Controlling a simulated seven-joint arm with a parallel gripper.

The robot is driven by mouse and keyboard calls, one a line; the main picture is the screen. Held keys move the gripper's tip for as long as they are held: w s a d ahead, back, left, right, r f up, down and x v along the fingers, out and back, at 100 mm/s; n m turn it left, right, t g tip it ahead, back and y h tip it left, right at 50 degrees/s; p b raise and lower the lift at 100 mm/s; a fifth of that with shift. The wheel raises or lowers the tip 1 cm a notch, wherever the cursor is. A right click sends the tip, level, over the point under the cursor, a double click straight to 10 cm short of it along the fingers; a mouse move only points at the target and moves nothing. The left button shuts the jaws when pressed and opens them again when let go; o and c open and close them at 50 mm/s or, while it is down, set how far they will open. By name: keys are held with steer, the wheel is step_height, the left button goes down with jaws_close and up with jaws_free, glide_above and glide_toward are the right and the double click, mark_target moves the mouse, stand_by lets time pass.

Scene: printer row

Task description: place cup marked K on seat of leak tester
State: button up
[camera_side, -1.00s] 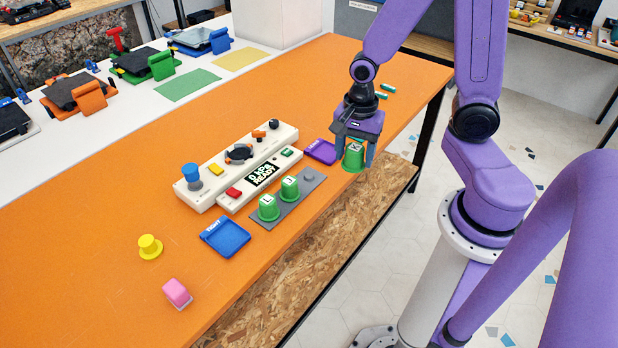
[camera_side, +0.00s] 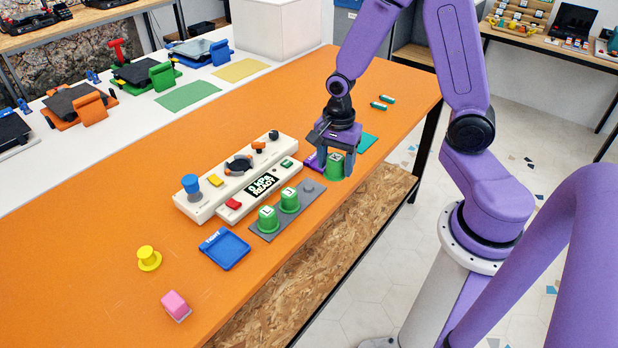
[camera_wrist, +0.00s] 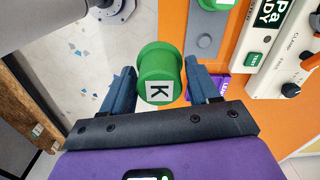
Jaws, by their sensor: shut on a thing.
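My gripper (camera_side: 335,163) is shut on the green cup marked K (camera_side: 335,164) and holds it above the table's front edge. In the wrist view the cup (camera_wrist: 158,62) sits between the fingers with its K label facing the camera. The leak tester (camera_side: 238,175) is a cream unit with a display reading 0 kPa READY, to the left of my gripper. Its dark round seat (camera_side: 238,164) is in the middle of its top and looks empty. An orange-knobbed clamp (camera_side: 258,147) stands beside the seat.
A grey strip (camera_side: 305,203) in front of the tester holds two green cups, L (camera_side: 267,218) and J (camera_side: 289,200). A blue tray (camera_side: 225,249) and a purple tray (camera_side: 314,161) lie at either end. A yellow piece (camera_side: 149,257) and a pink block (camera_side: 175,305) are at lower left.

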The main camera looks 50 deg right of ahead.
glide_above(309, 186)
steer(key=s, duration=0.1)
step_height(309, 186, down, 7)
steer(key=shift+a+r, duration=0.15)
steer(key=shift+r, duration=0.05)
steer(key=f, duration=0.2)
steer(key=shift+w+f, duration=0.4)
steer(key=shift+f, duration=0.4)
steer(key=shift+f, duration=0.25)
steer(key=o, duration=1)
steer(key=shift+o, duration=0.2)
